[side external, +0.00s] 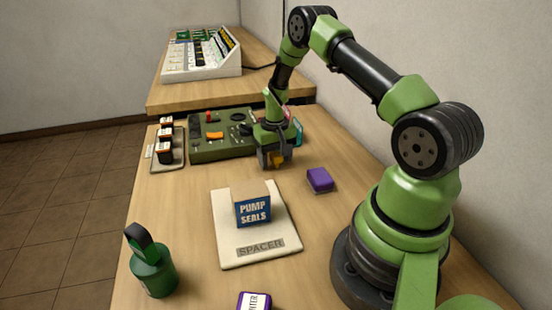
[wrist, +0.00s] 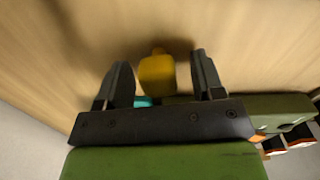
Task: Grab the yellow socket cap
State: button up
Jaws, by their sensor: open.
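The yellow socket cap (wrist: 157,76) shows in the wrist view between the two dark fingers of my gripper (wrist: 160,62). Bare gaps show on both sides of it, so the fingers look apart from it. In the side view my gripper (side external: 275,157) points down low over the table, and a small bit of the yellow cap (side external: 278,161) shows between its fingers. The fingers are open. Most of the cap is hidden there by the gripper. I cannot tell how deep the cap sits between the fingers.
The green control panel (side external: 222,148) stands just behind and left of my gripper. A teal object (side external: 298,131) is partly hidden behind it. A purple block (side external: 320,180) lies to the right. A spacer board (side external: 230,250) bears a blue pump seals box (side external: 253,211) nearer the camera.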

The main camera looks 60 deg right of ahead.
jog(key=shift+f, duration=0.25)
jog(key=c, duration=1)
